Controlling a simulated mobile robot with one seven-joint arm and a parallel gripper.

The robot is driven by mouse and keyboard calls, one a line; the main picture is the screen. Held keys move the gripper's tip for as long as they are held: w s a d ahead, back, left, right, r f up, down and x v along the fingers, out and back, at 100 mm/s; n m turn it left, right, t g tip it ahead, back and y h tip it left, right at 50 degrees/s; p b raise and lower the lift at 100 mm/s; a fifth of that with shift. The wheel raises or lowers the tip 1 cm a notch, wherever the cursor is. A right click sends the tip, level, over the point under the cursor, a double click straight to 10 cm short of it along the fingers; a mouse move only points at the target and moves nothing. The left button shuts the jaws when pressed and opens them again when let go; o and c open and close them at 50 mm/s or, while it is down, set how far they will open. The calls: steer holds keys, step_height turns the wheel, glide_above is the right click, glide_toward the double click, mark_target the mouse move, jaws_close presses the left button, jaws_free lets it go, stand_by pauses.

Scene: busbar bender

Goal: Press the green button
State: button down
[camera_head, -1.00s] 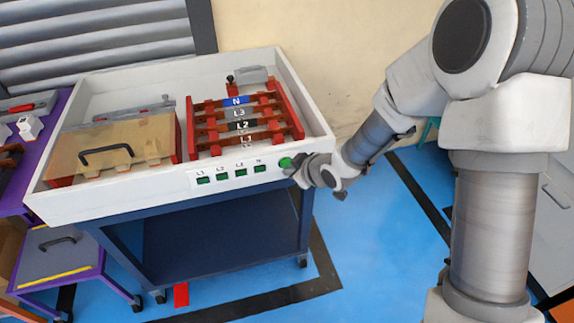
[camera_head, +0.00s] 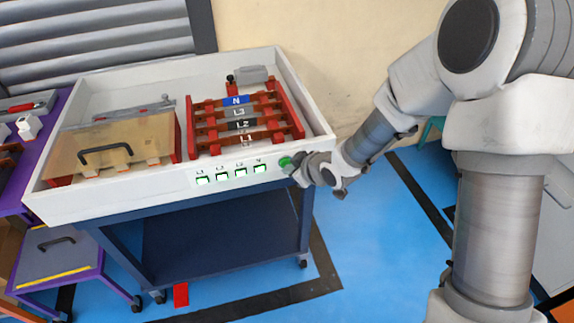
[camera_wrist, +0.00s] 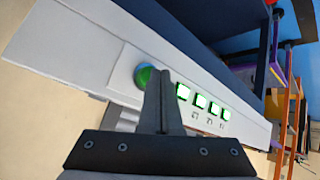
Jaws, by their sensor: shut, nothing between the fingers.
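The green button (camera_head: 285,162) is a round knob on the right end of the white front panel (camera_head: 225,177). My gripper (camera_head: 296,168) is at the button, just to its right in the head view. In the wrist view the button (camera_wrist: 145,76) sits beside the tips of my shut, empty fingers (camera_wrist: 158,75). The fingers partly overlap it there; I cannot tell whether they touch it. Several square indicators (camera_head: 221,174), labelled L1, L2, L3 and N, are lit bright green left of the button.
The white tray-topped cart (camera_head: 45,208) holds red-framed busbars (camera_head: 245,118) and a wooden cover with a black handle (camera_head: 106,158). A purple table (camera_head: 40,165) stands at the left. Blue floor (camera_head: 385,240) is open to the right of the cart.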

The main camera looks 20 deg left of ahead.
steer(key=s+d+b, duration=0.1)
steer(key=s+d, duration=0.2)
steer(key=s, duration=0.2)
stand_by(0.5)
steer(key=shift+d, duration=0.15)
stand_by(0.5)
steer(key=s+d+r+m+t+h, duration=0.15)
steer(key=d+r+m+h, duration=0.5)
steer(key=d+r, duration=0.95)
steer(key=s+d+r+m+g, duration=0.1)
steer(key=s+d+r+m, duration=0.3)
steer(key=s, duration=0.4)
steer(key=s+d+r+m+g, duration=0.1)
steer(key=s+d+r+m, duration=0.3)
steer(key=s, duration=0.4)
step_height(320, 180, up, 10)
steer(key=d+p, duration=0.1)
steer(key=p, duration=1.1)
steer(key=shift+w+n+h, duration=0.25)
steer(key=shift+n+h, duration=0.1)
